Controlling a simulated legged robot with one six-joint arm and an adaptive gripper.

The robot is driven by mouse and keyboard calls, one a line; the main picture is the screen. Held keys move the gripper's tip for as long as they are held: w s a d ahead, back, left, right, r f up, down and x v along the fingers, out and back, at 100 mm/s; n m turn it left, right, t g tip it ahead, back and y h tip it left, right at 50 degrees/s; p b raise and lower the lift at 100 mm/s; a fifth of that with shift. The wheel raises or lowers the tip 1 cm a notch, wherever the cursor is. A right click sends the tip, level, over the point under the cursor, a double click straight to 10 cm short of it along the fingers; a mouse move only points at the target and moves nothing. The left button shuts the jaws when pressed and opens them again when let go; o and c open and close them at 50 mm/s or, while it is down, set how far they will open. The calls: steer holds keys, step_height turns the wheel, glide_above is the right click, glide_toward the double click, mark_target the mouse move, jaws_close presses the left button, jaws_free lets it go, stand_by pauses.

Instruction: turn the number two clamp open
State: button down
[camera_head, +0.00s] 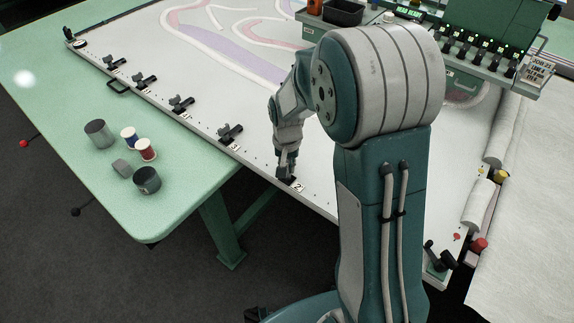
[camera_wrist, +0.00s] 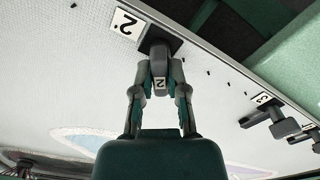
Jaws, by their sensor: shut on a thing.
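That plate also shows in the head view (camera_head: 298,188). My gripper (camera_wrist: 160,76) is shut on the clamp's lever, one finger on each side. In the head view my gripper (camera_head: 286,166) reaches down to the frame's front edge and hides most of the clamp. I cannot tell how far the lever is turned.
The number three clamp (camera_head: 229,133) stands further left along the edge, with several more clamps beyond. A green table (camera_head: 60,110) holds spools (camera_head: 146,150) and a dark cup (camera_head: 147,180). A control unit (camera_head: 475,55) is at back right. White cloth (camera_head: 535,200) hangs at right.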

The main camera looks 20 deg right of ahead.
mark_target(286, 165)
steer(key=n, duration=0.5)
steer(key=shift+w+n, duration=0.1)
steer(key=shift+n, duration=0.2)
steer(key=n, duration=0.5)
steer(key=shift+n, duration=0.3)
steer(key=c, duration=0.7)
jaws_free()
steer(key=shift+o, duration=0.2)
step_height(286, 165, up, 12)
